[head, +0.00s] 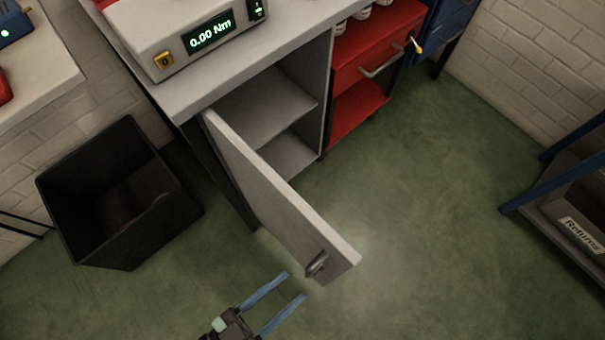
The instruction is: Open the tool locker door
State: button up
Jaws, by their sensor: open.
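The tool locker door (272,194) is a light grey panel that stands swung out from the locker (268,108) under the bench. Its hinge side is at the left of the opening, and the grey shelves inside show. A dark handle (317,263) sits near the door's free end. My gripper (296,284) is at the bottom of the picture, just below and left of the handle. Its two blue fingers are apart with nothing between them, and they look clear of the handle.
A black bin (118,196) stands left of the door. A red tool cart (372,62) is right of the locker. A torque meter (185,32) sits on the bench. A blue-framed shelf labelled Returns (582,232) is at the right. The green floor (430,190) between is clear.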

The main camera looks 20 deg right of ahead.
jog(key=b+v, duration=0.1)
jog(key=v, duration=0.6)
jog(key=shift+a, duration=0.15)
dwell(0.3)
